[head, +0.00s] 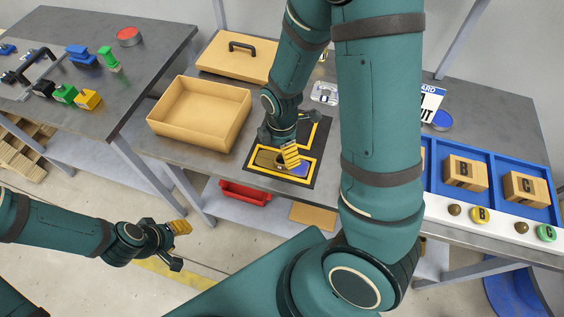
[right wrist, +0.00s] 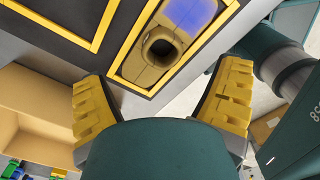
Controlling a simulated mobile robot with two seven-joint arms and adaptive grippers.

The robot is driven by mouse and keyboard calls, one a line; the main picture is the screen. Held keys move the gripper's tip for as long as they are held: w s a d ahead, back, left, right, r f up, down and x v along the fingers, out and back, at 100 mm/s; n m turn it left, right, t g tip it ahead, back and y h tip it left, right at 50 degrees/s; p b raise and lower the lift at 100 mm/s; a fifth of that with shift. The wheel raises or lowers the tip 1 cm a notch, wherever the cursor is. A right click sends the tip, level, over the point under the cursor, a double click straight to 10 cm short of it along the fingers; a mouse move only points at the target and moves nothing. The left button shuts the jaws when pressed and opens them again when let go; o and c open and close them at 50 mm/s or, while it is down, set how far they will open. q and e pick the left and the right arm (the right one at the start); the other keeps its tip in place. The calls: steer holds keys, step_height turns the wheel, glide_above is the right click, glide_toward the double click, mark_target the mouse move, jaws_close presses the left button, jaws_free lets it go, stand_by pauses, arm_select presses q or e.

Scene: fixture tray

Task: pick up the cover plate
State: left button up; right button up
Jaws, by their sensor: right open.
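The cover plate appears to be the tan plate (head: 268,159) with a blue area, lying in a yellow-outlined slot of the black fixture mat (head: 250,176). In the right wrist view the plate (right wrist: 133,66) shows a dark round hole and a blue patch. My right gripper (head: 291,154) is over the plate and hides part of it. In the right wrist view its fingers (right wrist: 160,98) are wide apart with nothing between them; the plate is beyond the fingertips. My left gripper (head: 178,245) is open and empty, off to the left over the floor.
An open tan box (head: 200,128) stands left of the mat, with a handled wooden lid (head: 212,62) behind it. A blue tray (head: 483,203) with lettered blocks is at right. A red bin (head: 244,194) sits on the lower shelf. A side table (head: 150,50) holds small coloured parts.

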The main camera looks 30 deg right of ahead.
mark_target(282, 159)
steer(key=shift+s+f+b, duration=0.15)
steer(key=shift+f+b, duration=0.25)
steer(key=shift+f, duration=2.25)
steer(key=shift+c, duration=0.4)
steer(key=c, duration=1.4)
